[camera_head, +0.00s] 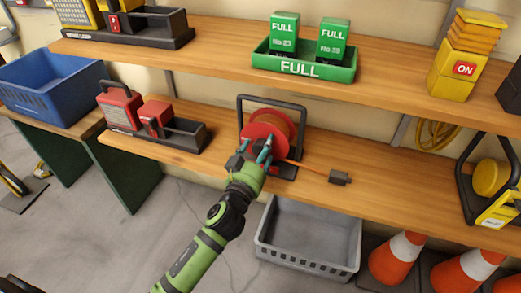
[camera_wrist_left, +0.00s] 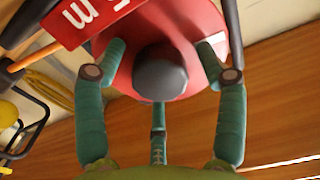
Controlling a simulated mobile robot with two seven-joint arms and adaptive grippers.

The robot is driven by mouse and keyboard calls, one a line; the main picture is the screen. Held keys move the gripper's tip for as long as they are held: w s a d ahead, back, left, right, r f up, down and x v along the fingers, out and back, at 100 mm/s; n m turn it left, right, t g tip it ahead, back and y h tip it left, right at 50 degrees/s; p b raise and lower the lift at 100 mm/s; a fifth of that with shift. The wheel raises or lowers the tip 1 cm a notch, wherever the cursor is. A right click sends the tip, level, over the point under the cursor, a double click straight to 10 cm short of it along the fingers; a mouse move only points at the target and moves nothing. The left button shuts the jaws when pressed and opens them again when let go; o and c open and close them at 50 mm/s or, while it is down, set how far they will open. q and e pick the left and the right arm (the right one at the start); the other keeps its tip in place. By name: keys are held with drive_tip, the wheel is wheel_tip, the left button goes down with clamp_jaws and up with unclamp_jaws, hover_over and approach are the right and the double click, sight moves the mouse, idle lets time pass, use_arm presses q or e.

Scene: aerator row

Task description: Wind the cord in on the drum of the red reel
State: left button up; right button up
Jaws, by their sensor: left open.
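The red reel (camera_head: 280,125) stands in its dark frame on the lower wooden shelf. An orange cord (camera_head: 309,168) runs out from it to the right along the shelf, ending at a dark plug (camera_head: 340,178). In the left wrist view the reel's red face (camera_wrist_left: 120,70) fills the upper middle, with a grey round knob (camera_wrist_left: 160,80) in front of it. My left gripper (camera_head: 253,154) is at the reel's front, fingers open around the knob; I see gaps on both sides of it. In the head view the gripper hides the knob. My right gripper is not in view.
Left of the reel, a red lamp (camera_head: 121,105) and dark tray (camera_head: 185,133) share the shelf. A grey crate (camera_head: 310,238) and orange cones (camera_head: 397,258) stand below. A green FULL tray (camera_head: 305,69) is on the upper shelf. The shelf right of the plug is mostly clear.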

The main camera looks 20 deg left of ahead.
use_arm(q)
drive_tip(key=c, duration=1.1)
drive_tip(key=shift+c, duration=0.2)
